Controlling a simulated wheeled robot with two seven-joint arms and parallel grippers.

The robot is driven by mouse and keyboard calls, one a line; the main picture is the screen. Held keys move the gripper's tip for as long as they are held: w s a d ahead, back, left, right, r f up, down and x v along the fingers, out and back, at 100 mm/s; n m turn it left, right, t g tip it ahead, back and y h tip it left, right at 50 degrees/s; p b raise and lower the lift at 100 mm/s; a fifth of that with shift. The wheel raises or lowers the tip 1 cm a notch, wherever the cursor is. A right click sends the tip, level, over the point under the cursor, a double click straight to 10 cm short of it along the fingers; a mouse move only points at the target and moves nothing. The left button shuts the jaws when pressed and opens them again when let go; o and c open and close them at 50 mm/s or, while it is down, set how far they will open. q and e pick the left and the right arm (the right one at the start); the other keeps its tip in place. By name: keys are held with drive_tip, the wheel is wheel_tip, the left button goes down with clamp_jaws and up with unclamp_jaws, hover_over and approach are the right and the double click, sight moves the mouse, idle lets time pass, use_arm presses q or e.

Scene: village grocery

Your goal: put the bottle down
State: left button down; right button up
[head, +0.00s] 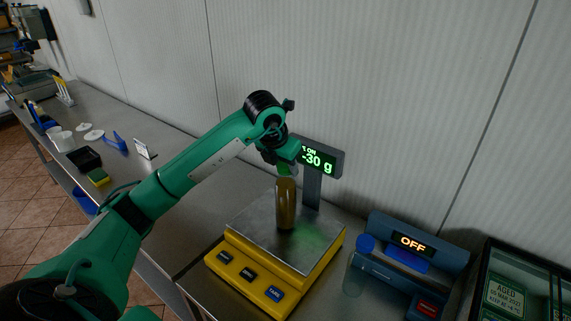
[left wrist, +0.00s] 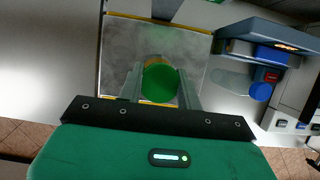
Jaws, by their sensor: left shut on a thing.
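The bottle (head: 287,208) is amber-brown and upright over the steel plate of the yellow scale (head: 233,262). I cannot tell whether its base touches the plate. My left gripper (head: 287,174) comes down from above and is shut on the bottle's top. In the left wrist view, the round green top (left wrist: 160,85) of the bottle sits between the two fingers, with the scale plate (left wrist: 118,50) beyond. The scale display (head: 318,158) reads "-30 g". My right gripper is not in view.
A blue device (head: 405,262) with an "OFF" display stands right of the scale. A glass-topped case (head: 510,290) is at the far right. The steel counter (head: 190,215) left of the scale is clear.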

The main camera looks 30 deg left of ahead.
use_arm(q)
drive_tip(key=shift+f, duration=0.3)
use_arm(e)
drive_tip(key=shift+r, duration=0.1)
use_arm(q)
drive_tip(key=shift+f, duration=0.1)
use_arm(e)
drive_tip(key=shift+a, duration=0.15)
use_arm(q)
drive_tip(key=c, duration=1.3)
unclamp_jaws()
drive_tip(key=shift+f, duration=0.1)
drive_tip(key=shift+c, duration=0.2)
drive_tip(key=o, duration=0.4)
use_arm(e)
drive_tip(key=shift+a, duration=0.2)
